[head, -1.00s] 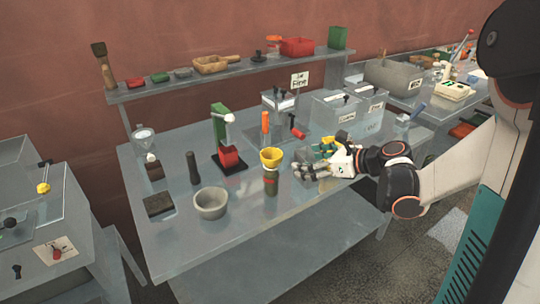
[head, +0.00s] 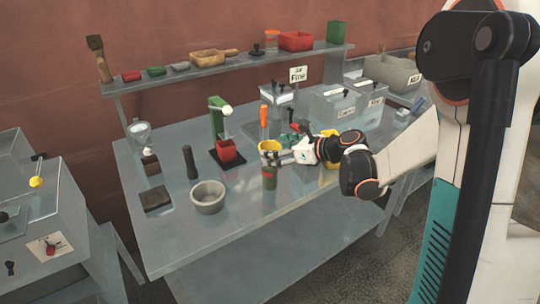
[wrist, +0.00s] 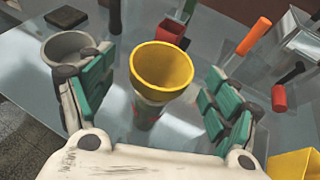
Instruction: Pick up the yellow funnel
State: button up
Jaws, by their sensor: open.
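The yellow funnel (wrist: 162,68) sits upright on top of a green-grey jar (wrist: 146,112) in the wrist view. In the head view the funnel (head: 270,146) is partly covered by my fingers, and the jar (head: 269,178) stands below it on the table. My gripper (wrist: 158,95) is open, with one finger on each side of the funnel and jar. Gaps show between the fingers and the funnel, so it does not appear to touch them. In the head view my gripper (head: 284,154) reaches in from the right at funnel height.
A grey bowl (head: 208,196) stands left of the jar. A red cup on a green stand (head: 226,150) is behind left, and a dark pestle (head: 190,162) farther left. An orange-handled tool (head: 263,116) is behind. Another yellow object (head: 331,162) lies under my wrist.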

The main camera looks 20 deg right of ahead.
jog(key=x, duration=0.3)
jog(key=shift+w+f+b, duration=0.1)
jog(key=shift+b, duration=0.3)
jog(key=c, duration=1.1)
jog(key=shift+c, duration=0.2)
